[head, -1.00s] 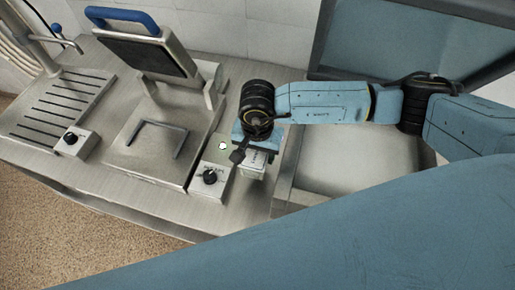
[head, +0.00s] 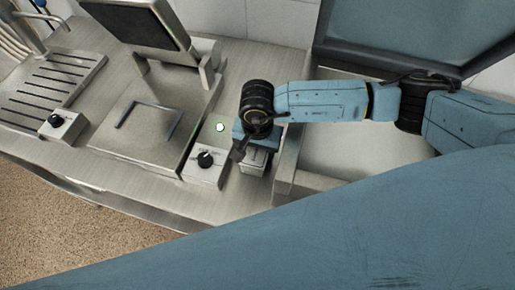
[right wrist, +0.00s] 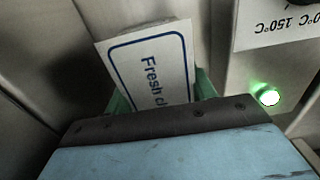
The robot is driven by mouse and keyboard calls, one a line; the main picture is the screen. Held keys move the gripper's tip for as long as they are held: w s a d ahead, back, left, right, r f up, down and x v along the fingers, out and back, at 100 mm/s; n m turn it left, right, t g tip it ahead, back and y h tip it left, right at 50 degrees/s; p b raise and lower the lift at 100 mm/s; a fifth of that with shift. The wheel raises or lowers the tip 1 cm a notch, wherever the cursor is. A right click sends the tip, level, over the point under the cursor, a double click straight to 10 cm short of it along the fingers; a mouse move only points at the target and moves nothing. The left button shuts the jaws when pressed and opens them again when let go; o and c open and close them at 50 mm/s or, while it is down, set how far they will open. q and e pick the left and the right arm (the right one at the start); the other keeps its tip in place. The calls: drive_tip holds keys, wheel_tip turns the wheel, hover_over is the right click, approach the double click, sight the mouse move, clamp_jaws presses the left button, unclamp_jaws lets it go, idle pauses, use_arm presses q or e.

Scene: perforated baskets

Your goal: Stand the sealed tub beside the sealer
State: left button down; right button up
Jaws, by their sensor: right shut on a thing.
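The tub (head: 254,162) is a small pale box under my right gripper (head: 250,148), mostly hidden by it in the head view. In the right wrist view, its white label (right wrist: 150,65) with a blue border reads "Fresh" and part of another word. My right gripper is shut on the tub, just right of the sealer's control box (head: 203,168). The sealer (head: 150,120) is a steel machine with its dark-faced lid (head: 135,22) raised. I cannot tell whether the tub touches the counter. My left gripper is not in view.
A green light (head: 220,127) glows beside the sealer and shows near the tub in the right wrist view (right wrist: 268,97). A steel basin (head: 345,150) lies right of the tub, its raised rim close by. A slotted drain board (head: 50,85) is at far left.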

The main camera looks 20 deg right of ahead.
drive_tip(key=o, duration=1.3)
drive_tip(key=shift+r, duration=0.1)
drive_tip(key=shift+r+p, duration=2.45)
drive_tip(key=shift+r, duration=1.6)
drive_tip(key=shift+r+p, duration=0.75)
drive_tip(key=shift+r, duration=0.65)
